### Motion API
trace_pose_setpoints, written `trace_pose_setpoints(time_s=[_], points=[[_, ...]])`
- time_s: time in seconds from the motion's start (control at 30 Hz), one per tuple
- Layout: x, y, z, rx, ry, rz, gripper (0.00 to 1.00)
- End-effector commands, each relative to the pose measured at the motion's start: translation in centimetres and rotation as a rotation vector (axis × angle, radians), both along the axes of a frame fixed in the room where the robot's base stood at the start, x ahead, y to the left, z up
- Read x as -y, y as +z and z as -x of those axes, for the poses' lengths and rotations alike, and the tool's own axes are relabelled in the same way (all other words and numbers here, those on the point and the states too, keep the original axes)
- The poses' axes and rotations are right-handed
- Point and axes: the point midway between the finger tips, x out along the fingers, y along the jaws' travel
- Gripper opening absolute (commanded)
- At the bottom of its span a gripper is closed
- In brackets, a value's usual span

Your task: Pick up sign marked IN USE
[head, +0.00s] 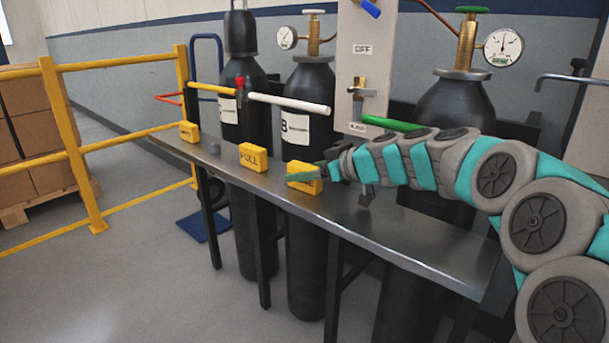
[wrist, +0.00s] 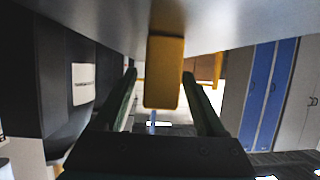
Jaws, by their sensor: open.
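Three yellow block signs stand along the metal shelf (head: 228,176) in the head view. The nearest sign (head: 304,187) has its lettering mostly covered by my green gripper fingers, so I cannot read it in full. The middle sign (head: 254,157) reads FULL, and the far sign (head: 189,132) is too small to read surely. My gripper (head: 306,177) is open at the nearest sign. In the wrist view, a yellow block (wrist: 165,72) stands between the two separated fingers of my gripper (wrist: 159,75), with a gap visible on the left; contact on the right is unclear.
Tall black gas cylinders (head: 307,95) stand behind the shelf, with gauges (head: 503,47) and a valve panel (head: 361,65) above. A white-tipped bar (head: 290,103) and a green lever (head: 392,124) stick out over the shelf. A yellow railing (head: 75,143) is at left. The floor in front is clear.

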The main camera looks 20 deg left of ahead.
Motion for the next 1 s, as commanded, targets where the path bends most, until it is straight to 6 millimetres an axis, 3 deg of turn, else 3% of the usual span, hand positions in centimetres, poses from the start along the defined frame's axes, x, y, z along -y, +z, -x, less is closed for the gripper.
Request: trace_pose_setpoints(time_s=[0.23,0.83,1.0], points=[[-0.05,0.00,-0.04,0.000,0.000,-0.001,0.70],[-0.03,0.01,-0.03,0.000,0.000,-0.001,0.03],[-0.02,0.03,-0.04,0.001,-0.001,-0.001,0.00]])
